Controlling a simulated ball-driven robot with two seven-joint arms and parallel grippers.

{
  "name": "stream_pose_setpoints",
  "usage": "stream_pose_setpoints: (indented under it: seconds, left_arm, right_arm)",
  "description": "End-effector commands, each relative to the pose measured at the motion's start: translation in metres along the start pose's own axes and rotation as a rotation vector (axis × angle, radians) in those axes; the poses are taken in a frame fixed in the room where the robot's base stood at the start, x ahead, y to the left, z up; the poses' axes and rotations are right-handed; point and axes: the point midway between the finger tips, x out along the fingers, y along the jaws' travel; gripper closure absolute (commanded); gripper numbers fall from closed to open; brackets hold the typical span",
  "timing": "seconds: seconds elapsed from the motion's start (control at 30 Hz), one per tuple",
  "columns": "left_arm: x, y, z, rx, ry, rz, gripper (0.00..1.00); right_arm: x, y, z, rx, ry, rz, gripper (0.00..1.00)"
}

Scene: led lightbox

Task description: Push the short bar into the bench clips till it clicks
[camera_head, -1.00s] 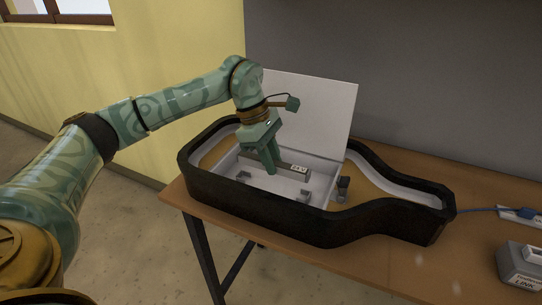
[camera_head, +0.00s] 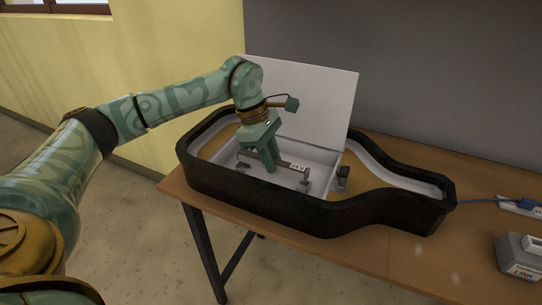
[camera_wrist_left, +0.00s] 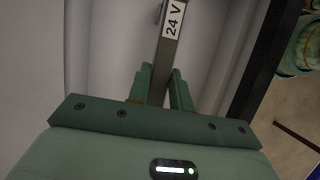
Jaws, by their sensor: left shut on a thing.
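My left gripper (camera_head: 271,166) is shut on the short bar (camera_head: 292,165), a grey bar with a white "24 V" label near its right end. It points down into the shallow white box on the table. The bar lies across the box, with its right end at or just above a bench clip (camera_head: 305,186). The left end is near another clip (camera_head: 243,165); I cannot tell whether it is seated. In the left wrist view the bar (camera_wrist_left: 163,73) runs between the two green fingers (camera_wrist_left: 160,88), label towards the top. My right gripper is not in view.
A small dark block (camera_head: 343,178) stands right of the box. A grey "LINK" box (camera_head: 521,258) and blue cable (camera_head: 478,201) are at the right.

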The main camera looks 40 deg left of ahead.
Motion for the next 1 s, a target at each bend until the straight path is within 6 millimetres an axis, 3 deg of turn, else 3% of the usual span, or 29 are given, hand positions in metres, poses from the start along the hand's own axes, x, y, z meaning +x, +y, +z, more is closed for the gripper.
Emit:
stream_pose_setpoints:
  seconds: [1.0]
  left_arm:
    - [0.01, 0.0, -0.004, -0.001, 0.0, -0.001, 1.0]
  right_arm:
    - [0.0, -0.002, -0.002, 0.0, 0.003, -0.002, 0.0]
